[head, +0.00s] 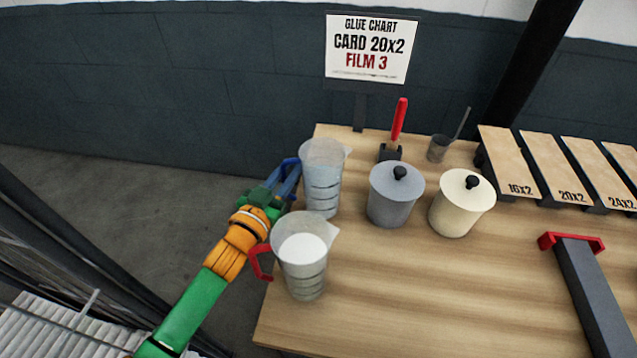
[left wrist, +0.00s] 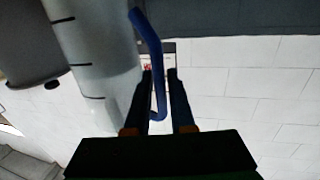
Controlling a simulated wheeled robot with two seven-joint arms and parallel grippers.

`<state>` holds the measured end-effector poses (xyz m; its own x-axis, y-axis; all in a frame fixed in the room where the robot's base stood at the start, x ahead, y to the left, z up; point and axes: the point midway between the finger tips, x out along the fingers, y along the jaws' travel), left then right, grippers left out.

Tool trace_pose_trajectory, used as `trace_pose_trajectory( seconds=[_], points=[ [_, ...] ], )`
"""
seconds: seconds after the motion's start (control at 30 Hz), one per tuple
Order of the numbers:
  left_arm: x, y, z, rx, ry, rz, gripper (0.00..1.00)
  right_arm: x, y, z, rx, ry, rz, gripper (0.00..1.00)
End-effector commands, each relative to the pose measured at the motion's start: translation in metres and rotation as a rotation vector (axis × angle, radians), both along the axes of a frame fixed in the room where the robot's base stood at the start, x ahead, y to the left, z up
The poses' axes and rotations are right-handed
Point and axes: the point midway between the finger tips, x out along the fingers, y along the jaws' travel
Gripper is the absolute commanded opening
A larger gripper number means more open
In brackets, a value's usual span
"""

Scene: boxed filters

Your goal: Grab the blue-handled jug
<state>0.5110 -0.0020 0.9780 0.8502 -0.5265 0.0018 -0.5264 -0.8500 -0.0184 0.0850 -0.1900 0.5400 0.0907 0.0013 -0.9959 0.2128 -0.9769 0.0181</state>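The blue-handled jug (head: 322,180) is a clear measuring jug with dark level marks, standing at the table's left edge. Its blue handle (left wrist: 152,45) faces left, towards my left gripper (head: 284,180). In the left wrist view the two dark fingers of this gripper (left wrist: 162,95) are apart, with the lower part of the handle between them. I see a gap beside the handle, so the grip is not closed. The jug's wall (left wrist: 95,55) shows at the left there. A second jug (head: 303,262), with a red handle (head: 262,262) and white contents, stands nearer. My right gripper is not in view.
A grey lidded pot (head: 393,200) and a cream lidded pot (head: 460,208) stand right of the jugs. Labelled boards (head: 507,165) lie at right. The table's (head: 400,310) front middle is clear.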

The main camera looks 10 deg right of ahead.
Motion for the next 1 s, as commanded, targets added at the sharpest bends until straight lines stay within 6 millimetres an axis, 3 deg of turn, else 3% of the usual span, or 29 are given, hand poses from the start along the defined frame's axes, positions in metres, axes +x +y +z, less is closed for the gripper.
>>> trace_pose_trajectory(
  seconds=[0.1,0.3,0.33,0.4,1.0],
  points=[
    [0.0118,-0.0075,0.0000,0.000,0.000,0.000,0.22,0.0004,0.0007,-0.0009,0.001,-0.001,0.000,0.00],
    [0.0131,-0.0085,-0.0004,0.001,0.001,0.000,0.22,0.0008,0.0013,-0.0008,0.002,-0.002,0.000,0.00],
    [0.0130,-0.0084,-0.0004,0.001,0.001,0.000,0.19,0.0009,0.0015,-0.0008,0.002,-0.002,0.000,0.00],
    [0.0131,-0.0083,-0.0004,0.001,0.001,0.000,0.01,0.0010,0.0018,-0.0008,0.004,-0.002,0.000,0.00],
    [0.0130,-0.0081,-0.0002,0.001,0.001,0.000,0.00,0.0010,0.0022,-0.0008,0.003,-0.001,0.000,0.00]
  ],
)
